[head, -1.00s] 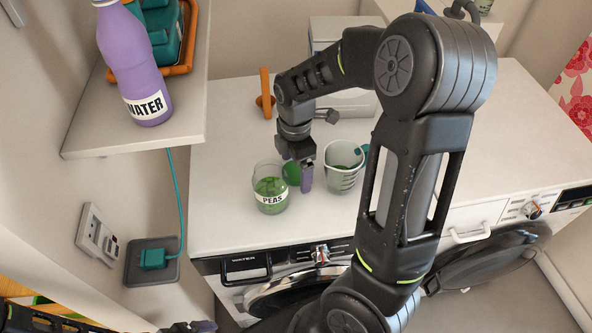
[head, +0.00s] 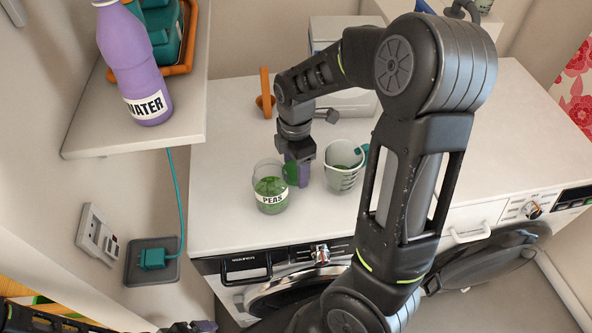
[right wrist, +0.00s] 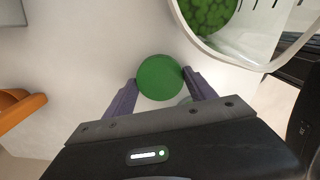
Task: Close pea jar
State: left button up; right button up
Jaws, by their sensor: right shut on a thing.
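The pea jar (head: 271,196) is clear glass with a PEAS label and green peas inside. It stands on the white countertop near the front edge, and its top looks open. My right gripper (head: 297,172) is just right of the jar, shut on a round green lid (head: 290,174). In the right wrist view the lid (right wrist: 159,77) sits face-on between the purple fingers. My left gripper (head: 190,327) shows only partly at the bottom edge of the head view, and its jaws cannot be made out.
A clear measuring cup (head: 343,178) with peas stands close right of my right gripper. An orange object (head: 265,93) stands farther back. A shelf (head: 185,132) with a purple water bottle (head: 133,70) is at left. My right arm hides part of the countertop (head: 225,150).

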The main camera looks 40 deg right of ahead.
aim_at(296, 170)
jog(key=c, duration=0.3)
notch_tip(296, 170, up, 10)
jog(key=shift+r+b, duration=0.1)
jog(key=shift+b, duration=0.25)
dwell(0.6)
